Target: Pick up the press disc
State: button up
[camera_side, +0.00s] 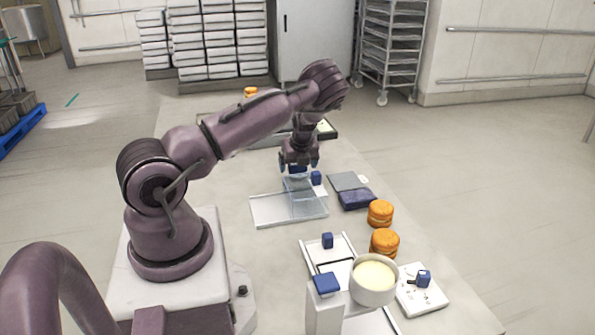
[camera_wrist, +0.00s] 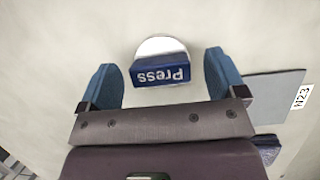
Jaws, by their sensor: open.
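The press disc shows in the wrist view as a pale round plate with a blue block handle (camera_wrist: 160,74) marked "Press", upside down in the picture. My gripper (camera_wrist: 163,82) is open, with one blue finger on each side of the handle and a visible gap on both sides. In the side view my gripper (camera_side: 299,164) points down over the table behind a clear bluish box. I cannot tell how far the fingertips are above the disc.
The clear box (camera_side: 306,203) stands on a pale tray (camera_side: 270,211) near my gripper. A grey mat (camera_side: 345,181) and dark blue cloth (camera_side: 357,200) lie to the right. Orange rounds (camera_side: 380,213) and a bowl of cream filling (camera_side: 374,277) stand nearer the side camera.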

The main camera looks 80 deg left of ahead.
jog(key=shift+a+f, duration=0.15)
jog(key=shift+f, duration=0.25)
jog(key=shift+c, duration=0.3)
jog(key=c, duration=1.1)
jog(key=shift+o, duration=0.2)
jog(key=shift+r, duration=0.1)
notch_tip(320, 180, up, 18)
